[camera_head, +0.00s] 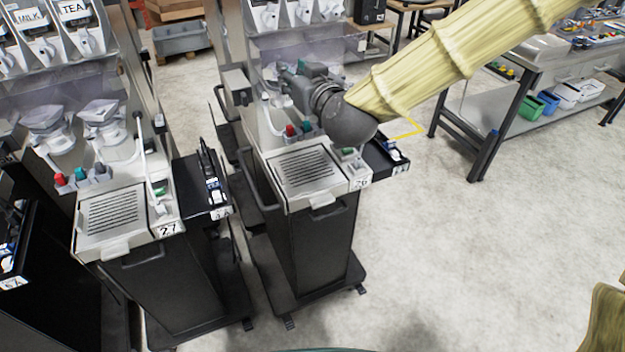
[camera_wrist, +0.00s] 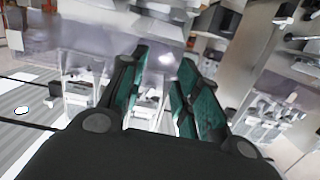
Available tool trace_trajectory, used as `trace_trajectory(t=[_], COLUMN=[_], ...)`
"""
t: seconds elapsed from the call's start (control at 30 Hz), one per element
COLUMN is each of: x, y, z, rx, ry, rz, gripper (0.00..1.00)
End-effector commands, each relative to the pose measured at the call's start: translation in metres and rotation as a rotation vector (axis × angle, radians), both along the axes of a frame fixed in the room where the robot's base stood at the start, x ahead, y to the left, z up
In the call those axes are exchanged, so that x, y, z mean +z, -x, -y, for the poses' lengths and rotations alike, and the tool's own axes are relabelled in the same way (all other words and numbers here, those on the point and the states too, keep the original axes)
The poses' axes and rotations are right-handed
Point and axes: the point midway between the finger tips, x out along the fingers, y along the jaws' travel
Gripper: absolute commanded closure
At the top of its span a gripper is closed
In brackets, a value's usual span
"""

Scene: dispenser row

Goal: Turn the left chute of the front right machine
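The front right machine (camera_head: 309,170), labelled 26, stands right of machine 27, with a slatted drip tray on top. My gripper (camera_head: 292,82) is in front of its upper panel, at the height of the chutes. A pale part (camera_head: 269,73) that may be the left chute shows just left of my gripper; the gripper and wrist hide most of the chute area. In the wrist view my gripper's two teal-padded fingers (camera_wrist: 163,58) stand apart with a gap between them. Pale machine parts show behind the gap, and I cannot tell whether the fingers touch anything.
Machine 27 (camera_head: 125,195) stands to the left, with two pale chutes. Red and teal knobs (camera_head: 297,129) sit below my gripper on machine 26. A small black side shelf (camera_head: 383,158) is at its right. A workbench (camera_head: 520,85) is at the back right. The floor to the right is clear.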

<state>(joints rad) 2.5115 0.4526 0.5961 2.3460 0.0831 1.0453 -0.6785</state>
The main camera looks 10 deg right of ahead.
Motion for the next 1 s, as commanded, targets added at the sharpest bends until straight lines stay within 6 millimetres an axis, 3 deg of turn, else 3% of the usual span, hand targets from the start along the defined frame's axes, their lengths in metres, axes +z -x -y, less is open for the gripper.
trace_trajectory(t=[1.0], x=[-0.152], y=[0.023], z=[0.014], rx=[0.002], ry=[0.02], rz=[-0.269], gripper=[0.68])
